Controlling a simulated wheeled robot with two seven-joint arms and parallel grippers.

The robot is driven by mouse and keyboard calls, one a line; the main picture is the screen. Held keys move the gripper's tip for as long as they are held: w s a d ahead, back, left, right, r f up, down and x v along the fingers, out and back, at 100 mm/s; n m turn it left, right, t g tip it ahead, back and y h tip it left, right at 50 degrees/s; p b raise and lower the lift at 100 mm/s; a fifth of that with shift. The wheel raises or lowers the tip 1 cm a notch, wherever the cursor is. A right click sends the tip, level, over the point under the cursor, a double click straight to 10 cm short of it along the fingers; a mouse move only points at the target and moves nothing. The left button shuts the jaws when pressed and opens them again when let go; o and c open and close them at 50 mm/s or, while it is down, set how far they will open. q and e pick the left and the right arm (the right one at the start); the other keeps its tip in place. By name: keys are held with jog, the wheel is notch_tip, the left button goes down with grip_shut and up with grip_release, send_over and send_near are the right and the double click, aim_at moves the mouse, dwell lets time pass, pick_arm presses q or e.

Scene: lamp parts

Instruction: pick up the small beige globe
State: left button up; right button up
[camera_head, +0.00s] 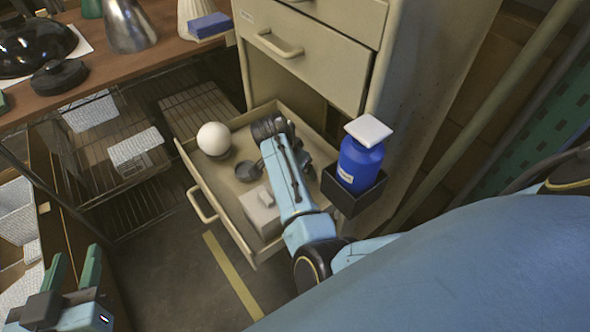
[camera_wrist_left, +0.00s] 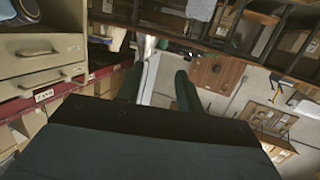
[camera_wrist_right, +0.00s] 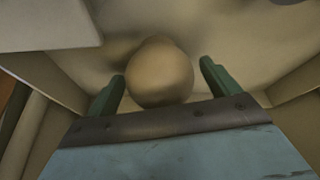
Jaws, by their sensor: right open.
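In the right wrist view, the small beige globe (camera_wrist_right: 160,74) lies in shadow on the drawer floor. It sits between and just beyond the fingertips of my right gripper (camera_wrist_right: 160,80), which is open with a finger on either side of it. In the head view my right arm reaches into the open drawer (camera_head: 205,204) and covers part of it. I cannot make out the beige globe or the right fingertips there. My left gripper (camera_head: 75,268) is open and empty at the lower left, far from the drawer; its spread fingers also show in the left wrist view (camera_wrist_left: 158,88).
The drawer also holds a larger white globe (camera_head: 213,137), a dark round part (camera_head: 247,171) and a pale box (camera_head: 262,212). A blue bottle (camera_head: 360,163) stands in a dark holder on the cabinet side. The drawer walls are close around my right gripper.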

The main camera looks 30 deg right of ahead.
jog(key=shift+d+f+b, duration=0.2)
jog(key=shift+f+b, duration=0.35)
jog(key=shift+b, duration=0.05)
pick_arm(q)
notch_tip(320, 180, up, 7)
jog(key=d+t+h, duration=0.1)
jog(key=t, duration=0.3)
jog(key=shift+f+h, duration=0.15)
jog(key=shift+h, duration=0.25)
jog(key=shift+d, duration=0.1)
pick_arm(e)
jog(key=c, duration=1)
pick_arm(q)
jog(key=shift+f, duration=0.1)
